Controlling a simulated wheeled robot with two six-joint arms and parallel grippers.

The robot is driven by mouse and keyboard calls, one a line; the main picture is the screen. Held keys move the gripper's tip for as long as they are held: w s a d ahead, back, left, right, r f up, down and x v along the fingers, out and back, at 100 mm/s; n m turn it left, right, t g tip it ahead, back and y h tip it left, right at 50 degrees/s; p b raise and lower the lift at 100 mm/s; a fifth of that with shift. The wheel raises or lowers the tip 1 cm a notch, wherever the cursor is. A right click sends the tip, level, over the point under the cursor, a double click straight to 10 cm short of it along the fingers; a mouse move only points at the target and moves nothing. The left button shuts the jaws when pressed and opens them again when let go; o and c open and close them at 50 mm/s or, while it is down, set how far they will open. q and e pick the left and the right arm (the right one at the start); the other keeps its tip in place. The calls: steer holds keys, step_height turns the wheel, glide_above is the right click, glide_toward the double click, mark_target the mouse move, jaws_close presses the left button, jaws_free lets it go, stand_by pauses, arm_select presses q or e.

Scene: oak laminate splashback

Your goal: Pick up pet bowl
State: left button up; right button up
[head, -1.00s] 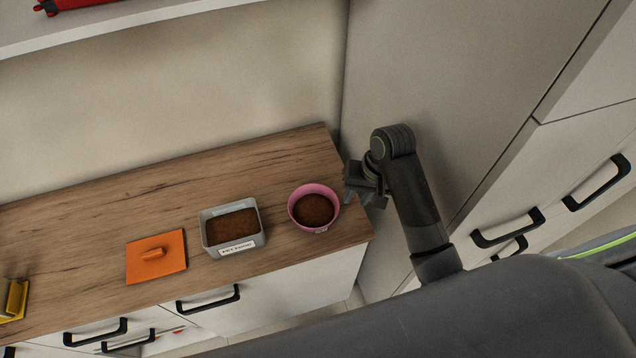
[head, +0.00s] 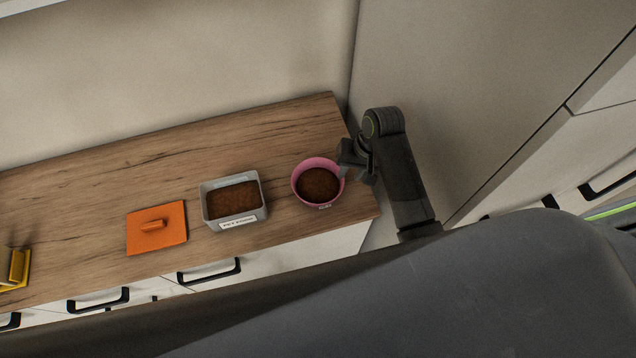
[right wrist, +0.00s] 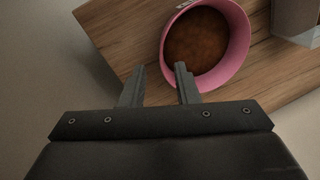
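The pet bowl (head: 318,184) is pink, filled with brown food, and stands upright near the right end of the wooden counter. It also shows in the right wrist view (right wrist: 241,50). My right gripper (head: 345,165) is at the bowl's right rim in the head view. In the right wrist view my right gripper (right wrist: 160,72) has its two fingers apart. One finger tip is at or over the bowl's near rim and the other is outside it. I cannot tell whether they touch the rim. My left gripper is not in view.
A grey labelled container (head: 234,222) of brown food stands left of the bowl. An orange lid (head: 170,236) lies further left, and a yellow object (head: 14,268) is at the far left. A tall cabinet (head: 470,90) is close on the right. The counter (head: 130,180) behind is clear.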

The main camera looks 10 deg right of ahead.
mark_target(342, 184)
steer(key=shift+a+f, duration=0.1)
steer(key=shift+f, duration=0.65)
steer(key=shift+a+f, duration=0.2)
steer(key=shift+f, duration=0.15)
steer(key=shift+a+f+p, duration=0.15)
steer(key=shift+f+p, duration=0.15)
steer(key=shift+p, duration=0.15)
steer(key=p+x, duration=0.1)
steer(key=x, duration=0.2)
steer(key=shift+a, duration=0.1)
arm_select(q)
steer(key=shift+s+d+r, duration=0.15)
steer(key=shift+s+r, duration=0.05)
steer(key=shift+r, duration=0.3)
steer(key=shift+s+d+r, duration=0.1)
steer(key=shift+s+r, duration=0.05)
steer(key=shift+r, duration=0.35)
arm_select(e)
steer(key=shift+a+f, duration=0.1)
steer(key=shift+f, duration=0.45)
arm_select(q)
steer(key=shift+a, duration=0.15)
arm_select(e)
jaws_close()
